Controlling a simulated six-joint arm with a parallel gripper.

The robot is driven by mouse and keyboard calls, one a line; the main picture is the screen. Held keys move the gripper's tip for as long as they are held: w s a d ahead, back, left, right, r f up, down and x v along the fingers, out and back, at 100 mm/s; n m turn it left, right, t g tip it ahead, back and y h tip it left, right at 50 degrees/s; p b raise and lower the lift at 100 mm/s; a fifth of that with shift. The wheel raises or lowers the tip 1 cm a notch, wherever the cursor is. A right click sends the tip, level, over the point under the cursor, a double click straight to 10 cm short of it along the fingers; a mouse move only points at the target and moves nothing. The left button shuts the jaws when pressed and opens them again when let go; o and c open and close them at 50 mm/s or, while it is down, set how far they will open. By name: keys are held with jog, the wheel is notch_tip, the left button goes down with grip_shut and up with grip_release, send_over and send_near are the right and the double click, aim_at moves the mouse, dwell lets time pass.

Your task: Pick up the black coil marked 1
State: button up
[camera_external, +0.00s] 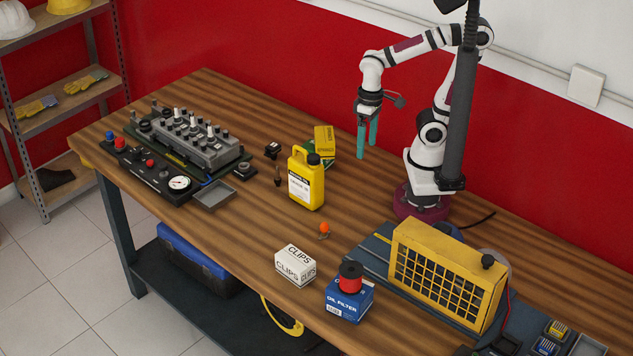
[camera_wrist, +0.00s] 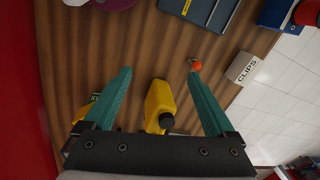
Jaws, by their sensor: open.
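A small black block (camera_external: 272,150) lies on the table between the left engine trainer and the yellow oil jug in the external view. It may be the black coil, but no number can be read on it. Several dark and pale parts stand on the grey engine block (camera_external: 195,142), too small to tell a mark. My gripper (camera_external: 366,150) hangs pointing down above the back of the table, right of the yellow jug. Its green fingers are apart with nothing between them; they also show in the wrist view (camera_wrist: 158,74). No coil is clearly visible in the wrist view.
A yellow jug (camera_external: 306,182) and yellow-green box (camera_external: 325,142) stand between my gripper and the left trainer. A small dark upright part (camera_external: 277,176) stands beside the jug. A clips box (camera_external: 295,265), blue oil filter box (camera_external: 349,300) and yellow-framed radiator (camera_external: 446,273) are nearer the front right.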

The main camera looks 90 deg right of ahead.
jog(key=w+d+f+m+t+h, duration=0.2)
jog(key=w+d, duration=1.1)
jog(key=h, duration=0.2)
send_near(274, 146)
jog(key=shift+t, duration=0.4)
jog(key=f, duration=0.1)
jog(key=d+f, duration=0.1)
jog(key=f, duration=0.1)
jog(key=d+f, duration=0.1)
jog(key=f, duration=0.1)
jog(key=shift+w+d+f, duration=0.1)
jog(key=shift+f, duration=0.15)
jog(key=x, duration=0.5)
jog(key=shift+w+a+f, duration=0.25)
jog(key=shift+w+f, duration=0.15)
jog(key=c, duration=1.4)
jog(key=shift+r, duration=0.1)
